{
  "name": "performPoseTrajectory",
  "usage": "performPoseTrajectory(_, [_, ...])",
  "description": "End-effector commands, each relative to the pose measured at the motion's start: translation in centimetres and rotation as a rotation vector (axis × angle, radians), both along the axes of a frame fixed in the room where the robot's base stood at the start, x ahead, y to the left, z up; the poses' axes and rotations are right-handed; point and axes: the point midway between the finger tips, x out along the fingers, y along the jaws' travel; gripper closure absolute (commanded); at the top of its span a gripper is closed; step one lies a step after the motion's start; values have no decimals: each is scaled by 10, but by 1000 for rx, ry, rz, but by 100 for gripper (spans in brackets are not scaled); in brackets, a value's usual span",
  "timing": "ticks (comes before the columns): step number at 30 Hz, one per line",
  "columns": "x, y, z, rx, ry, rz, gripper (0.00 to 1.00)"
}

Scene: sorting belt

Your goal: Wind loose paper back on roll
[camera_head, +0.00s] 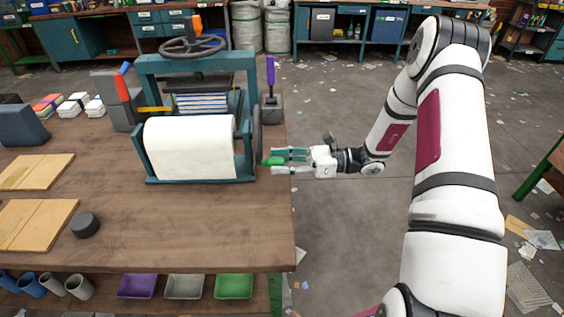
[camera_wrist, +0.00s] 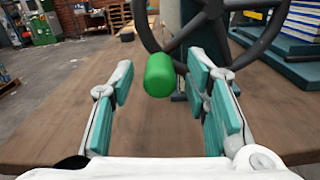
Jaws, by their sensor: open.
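The paper roll (camera_head: 190,147) hangs as a white sheet over the front of a teal press-like stand on the wooden table. A dark crank wheel (camera_head: 257,130) is on the stand's right side, and it also shows in the wrist view (camera_wrist: 212,28). A green handle (camera_head: 272,161) sticks out from the wheel. In the wrist view the green handle (camera_wrist: 159,75) lies ahead of and between the fingers. My gripper (camera_head: 288,160) is open beside the table's right edge, its fingertips close to the handle. I cannot tell whether they touch it.
A dark handwheel (camera_head: 192,44) tops the stand. A purple-handled tool (camera_head: 270,80) stands behind the crank wheel. Wooden boards (camera_head: 35,222) and a dark round puck (camera_head: 85,224) lie at left. The front right tabletop is clear. Paper scraps litter the floor.

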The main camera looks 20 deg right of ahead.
Motion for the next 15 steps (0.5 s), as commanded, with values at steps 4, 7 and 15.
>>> performPoseTrajectory(4, [0,0,0,0,0,0,71])
performPoseTrajectory(7, [0,0,0,0,0,0,93])
performPoseTrajectory(15, [0,0,0,2,2,0,100])
